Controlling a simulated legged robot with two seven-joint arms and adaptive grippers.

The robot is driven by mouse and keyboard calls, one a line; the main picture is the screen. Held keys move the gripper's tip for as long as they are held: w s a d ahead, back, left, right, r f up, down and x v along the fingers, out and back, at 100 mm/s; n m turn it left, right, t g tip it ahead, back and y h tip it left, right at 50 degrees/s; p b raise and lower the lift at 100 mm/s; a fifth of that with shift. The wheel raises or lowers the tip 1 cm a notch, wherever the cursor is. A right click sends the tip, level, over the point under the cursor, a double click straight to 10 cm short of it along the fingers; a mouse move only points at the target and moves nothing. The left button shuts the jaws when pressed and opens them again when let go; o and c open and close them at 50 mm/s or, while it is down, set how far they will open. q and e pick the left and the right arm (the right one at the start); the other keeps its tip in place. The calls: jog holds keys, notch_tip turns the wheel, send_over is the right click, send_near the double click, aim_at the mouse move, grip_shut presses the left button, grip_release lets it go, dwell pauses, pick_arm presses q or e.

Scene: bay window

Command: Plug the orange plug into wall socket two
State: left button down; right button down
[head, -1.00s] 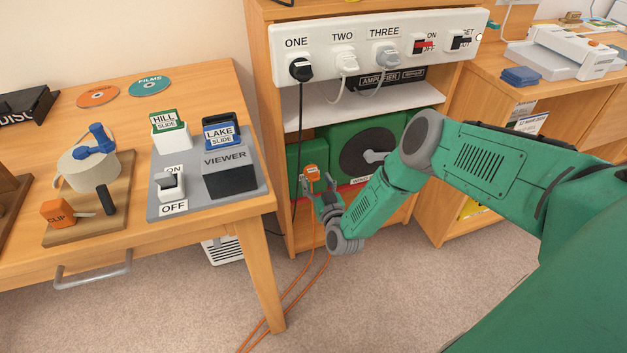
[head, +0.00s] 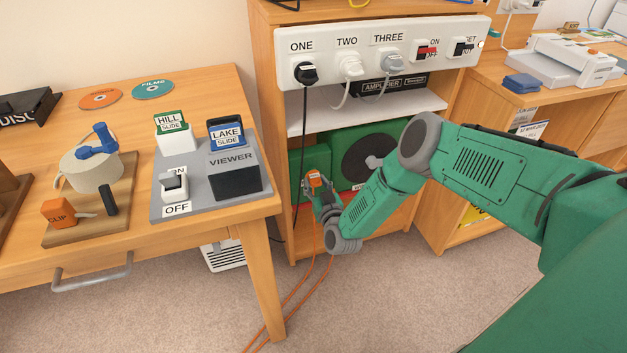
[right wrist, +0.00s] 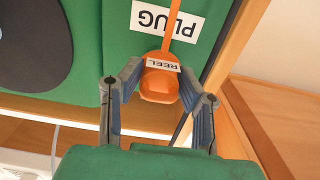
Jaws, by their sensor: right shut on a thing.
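The orange plug (head: 315,180) is between the fingers of my right gripper (head: 318,191), in front of the green box below the shelf. In the right wrist view the right gripper (right wrist: 162,70) is shut on the orange plug (right wrist: 160,86), which bears a "REEL" label. Its orange cord runs down to the floor. Wall socket two (head: 347,52) is on the white socket strip (head: 300,73), under the label "TWO". A white plug (head: 351,67) sits in it with a white cord hanging down. My left gripper is out of view.
An amplifier (head: 385,86) stands on the shelf under the strip. The wooden table (head: 215,235) stands at left. Open carpet (head: 390,300) lies in front.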

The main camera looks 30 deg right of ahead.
jog(key=shift+s+d, duration=0.15)
jog(key=shift+d, duration=0.05)
jog(key=shift+s+a+r+p, duration=0.15)
jog(key=shift+s+a+p, duration=0.1)
jog(key=shift+p, duration=0.05)
jog(key=shift+s, duration=0.25)
jog(key=shift+p+v, duration=0.75)
jog(key=shift+v, duration=0.4)
